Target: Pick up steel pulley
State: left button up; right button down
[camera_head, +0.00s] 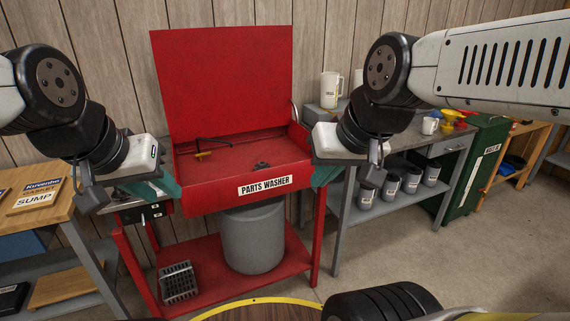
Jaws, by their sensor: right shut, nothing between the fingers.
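A small dark grey object (262,166), possibly the steel pulley, lies inside the open red parts washer (207,200), toward the front of its basin. It is too small to identify surely. My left gripper (90,192) hangs at the washer's left front side, apart from the object. Its finger gap does not show clearly. My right gripper (376,154) is at the washer's right side, shut and empty, also apart from the object.
The washer's raised lid (226,82) stands behind the basin. A brush-like tool (204,154) lies in the basin. A grey bucket (252,240) and a metal basket (178,283) are on the lower shelf. A wooden bench (50,215) stands left; a grey table (400,150) with mugs stands right.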

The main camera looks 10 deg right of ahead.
aim_at(262, 165)
jog(key=z, duration=0.15)
jog(key=i+j, duration=0.1)
jog(key=i, duration=0.65)
jog(key=i+j+z, duration=0.1)
jog(key=i, duration=0.6)
